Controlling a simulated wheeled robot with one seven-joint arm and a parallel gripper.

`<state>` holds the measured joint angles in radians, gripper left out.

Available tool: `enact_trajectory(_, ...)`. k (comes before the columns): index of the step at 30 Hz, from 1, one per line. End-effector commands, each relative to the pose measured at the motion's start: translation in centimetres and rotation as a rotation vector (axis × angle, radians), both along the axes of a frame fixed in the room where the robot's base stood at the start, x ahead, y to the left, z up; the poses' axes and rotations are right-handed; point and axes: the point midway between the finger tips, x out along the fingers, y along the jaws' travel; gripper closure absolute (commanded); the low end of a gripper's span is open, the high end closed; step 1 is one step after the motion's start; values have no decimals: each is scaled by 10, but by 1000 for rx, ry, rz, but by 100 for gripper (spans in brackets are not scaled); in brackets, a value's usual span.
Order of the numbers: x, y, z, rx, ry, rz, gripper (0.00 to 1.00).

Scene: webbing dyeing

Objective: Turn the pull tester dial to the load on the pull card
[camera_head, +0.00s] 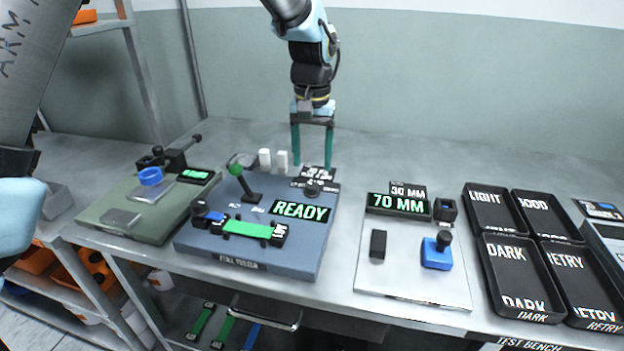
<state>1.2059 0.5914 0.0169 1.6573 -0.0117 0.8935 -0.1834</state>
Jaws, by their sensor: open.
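The pull tester (215,250) is a blue-grey plate left of centre on the bench, with a green READY display (301,211). A small black round knob (312,189), which looks like the dial, sits at its back right. A small black card with white print (318,173) lies just behind the knob; its print is too small to read. My gripper (312,164) points down with its two teal fingers apart and empty. Its fingertips show just behind the knob and partly over the card. I cannot tell their height or whether they touch anything. The dial's setting is not legible.
The tester also carries a green-knobbed lever (237,171), two white blocks (273,160) and a green strip (247,229). A green-grey station (115,228) stands left. A pale plate with a 70 MM display (398,204) and black labelled trays (520,278) stand right.

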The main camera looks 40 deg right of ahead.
Motion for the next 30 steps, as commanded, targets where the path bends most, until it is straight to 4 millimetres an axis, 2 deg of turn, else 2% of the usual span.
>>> enact_trajectory(6, 0, 2, -39, 5, 2, 1, 31)
enact_trajectory(10, 0, 1, -55, 2, 1, 2, 31)
enact_trajectory(15, 0, 1, -64, 0, 0, 2, 31)
enact_trajectory(23, 0, 1, -66, -1, -1, 1, 31)
enact_trajectory(30, 0, 1, -66, -1, -1, 1, 56)
